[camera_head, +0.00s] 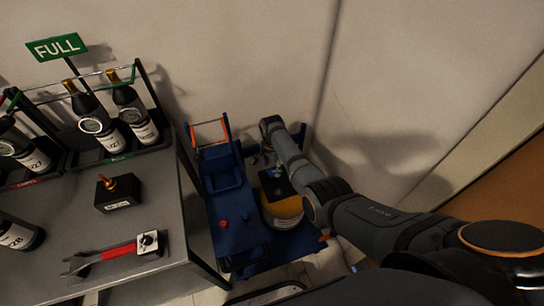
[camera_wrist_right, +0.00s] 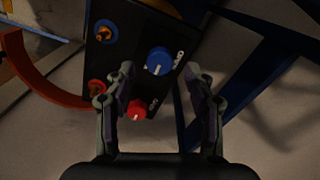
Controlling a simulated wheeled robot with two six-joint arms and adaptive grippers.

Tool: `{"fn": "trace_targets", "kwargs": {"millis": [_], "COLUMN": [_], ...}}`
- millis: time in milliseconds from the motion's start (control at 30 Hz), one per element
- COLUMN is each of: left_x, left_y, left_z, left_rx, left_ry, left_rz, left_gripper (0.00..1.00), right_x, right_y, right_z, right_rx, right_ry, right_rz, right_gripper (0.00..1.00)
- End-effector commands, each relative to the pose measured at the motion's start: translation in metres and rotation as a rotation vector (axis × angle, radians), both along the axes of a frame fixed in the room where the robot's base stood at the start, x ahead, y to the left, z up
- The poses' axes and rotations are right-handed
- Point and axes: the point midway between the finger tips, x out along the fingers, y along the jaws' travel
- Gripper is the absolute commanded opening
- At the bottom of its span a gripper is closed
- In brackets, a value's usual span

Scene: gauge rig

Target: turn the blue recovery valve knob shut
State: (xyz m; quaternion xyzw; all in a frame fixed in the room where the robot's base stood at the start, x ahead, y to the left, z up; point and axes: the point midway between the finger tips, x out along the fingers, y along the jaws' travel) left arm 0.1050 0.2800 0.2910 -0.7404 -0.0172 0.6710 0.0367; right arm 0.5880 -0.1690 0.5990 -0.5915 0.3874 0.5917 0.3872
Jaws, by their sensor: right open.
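The blue knob (camera_wrist_right: 158,61), with a white pointer line, sits on a black panel (camera_wrist_right: 150,25) in the right wrist view. A red knob (camera_wrist_right: 137,109) is on the same panel, nearer the gripper's palm. My right gripper (camera_wrist_right: 160,72) is open, with one finger on each side of the blue knob in the picture. I cannot tell whether either finger touches it. In the head view my right arm reaches down over the blue cart (camera_head: 235,190), and its gripper is small and dark there. My left gripper is not in view.
A yellow tank (camera_head: 285,209) is on the cart. The grey bench (camera_head: 165,215) at left holds bottles, a red-handled wrench (camera_head: 108,254) and small boxes.

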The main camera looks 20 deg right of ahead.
Motion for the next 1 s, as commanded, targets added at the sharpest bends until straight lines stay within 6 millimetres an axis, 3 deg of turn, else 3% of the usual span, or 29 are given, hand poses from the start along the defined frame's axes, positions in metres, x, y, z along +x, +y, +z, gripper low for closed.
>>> {"fn": "trace_targets", "kwargs": {"millis": [200, 400, 1000], "left_x": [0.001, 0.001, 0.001], "left_y": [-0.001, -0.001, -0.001], "left_z": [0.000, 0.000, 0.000], "left_rx": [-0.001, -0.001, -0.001], "left_ry": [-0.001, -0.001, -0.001], "left_rz": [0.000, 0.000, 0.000], "left_gripper": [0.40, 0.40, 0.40], "right_x": [0.001, 0.000, 0.000], "right_y": [0.000, 0.000, 0.000], "right_z": [0.054, 0.085, 0.093], "right_rx": [0.001, -0.001, 0.000], "right_ry": [-0.005, -0.001, 0.000], "right_rz": [0.000, 0.000, 0.000], "right_gripper": [0.54, 0.54, 0.54]}}
